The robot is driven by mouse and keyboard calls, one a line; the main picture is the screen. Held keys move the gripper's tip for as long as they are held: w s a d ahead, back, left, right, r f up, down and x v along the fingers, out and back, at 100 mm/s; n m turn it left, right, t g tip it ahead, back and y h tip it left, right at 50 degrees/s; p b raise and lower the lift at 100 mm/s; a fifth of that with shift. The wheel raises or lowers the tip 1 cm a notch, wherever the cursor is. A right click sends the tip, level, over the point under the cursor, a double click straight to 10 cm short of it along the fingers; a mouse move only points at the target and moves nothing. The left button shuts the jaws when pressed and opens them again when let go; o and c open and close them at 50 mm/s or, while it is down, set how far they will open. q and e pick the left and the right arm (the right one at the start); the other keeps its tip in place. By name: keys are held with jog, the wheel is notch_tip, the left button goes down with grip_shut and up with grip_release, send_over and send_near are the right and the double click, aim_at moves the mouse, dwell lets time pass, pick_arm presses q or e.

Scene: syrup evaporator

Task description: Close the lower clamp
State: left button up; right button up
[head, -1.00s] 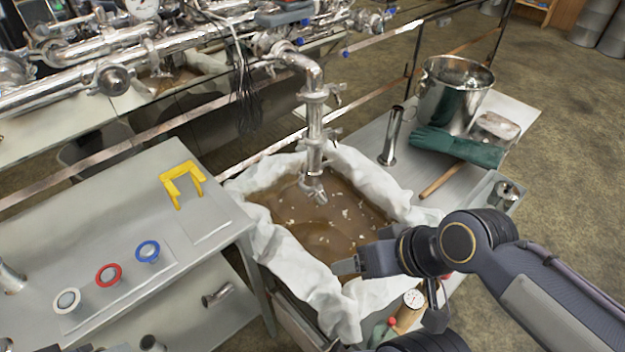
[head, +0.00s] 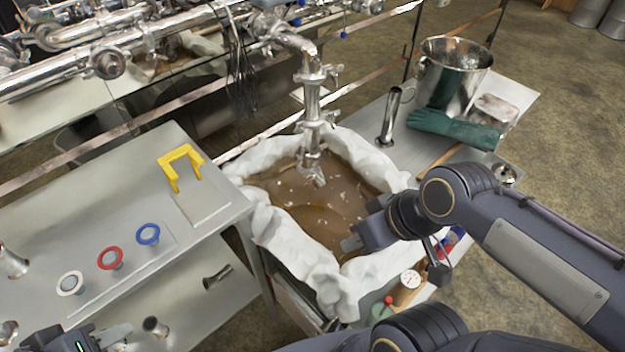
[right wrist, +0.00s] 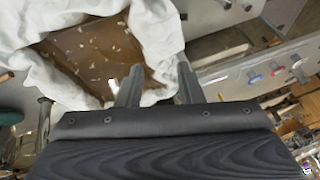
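The lower clamp (head: 313,126) is a metal ring on the vertical steel pipe that hangs over the lined vat. A small part of it sticks out to the right; it is too small to tell whether it is open or shut. A similar upper clamp (head: 312,77) sits higher on the pipe. My right gripper (head: 351,244) is over the vat's near right side, below and right of the lower clamp and apart from it. Its two fingers stand apart and empty in the right wrist view (right wrist: 158,85). My left gripper (head: 112,338) is at the bottom left, partly cut off, far from the pipe.
The vat's white cloth liner (head: 290,240) surrounds brown liquid. A left table holds a yellow bracket (head: 180,160) and white, red (head: 110,258) and blue rings. On the right stand a steel bucket (head: 455,75), green gloves (head: 455,128) and a metal tube (head: 390,115).

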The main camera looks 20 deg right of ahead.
jog(key=w+n+g, duration=0.1)
jog(key=n, duration=0.2)
jog(key=w+n+g+h+p, duration=0.1)
jog(key=w+n, duration=0.1)
jog(key=n, duration=0.1)
jog(key=w+d+n+g+h, duration=0.1)
jog(key=n, duration=0.2)
jog(key=shift+w+r, duration=0.15)
jog(key=shift+w, duration=0.2)
grip_shut()
jog(key=w+a+f+n+h+p, duration=0.4)
jog(key=w+n, duration=0.5)
jog(key=n, duration=0.5)
jog(key=w+a+f+n+h+p, duration=0.1)
jog(key=w+a+f+n+h, duration=0.3)
jog(key=w+a+n+h, duration=0.7)
jog(key=d+f+n+y+p, duration=0.1)
jog(key=d+f+y, duration=0.1)
jog(key=d, duration=0.5)
jog(key=d+f+n+y+p, duration=0.1)
jog(key=d+f, duration=0.3)
jog(key=d, duration=0.4)
jog(key=shift+w+d+f+n+t+y+p, duration=0.15)
jog(key=shift+w+f+n+t+y+p, duration=0.2)
jog(key=shift+n+y, duration=0.3)
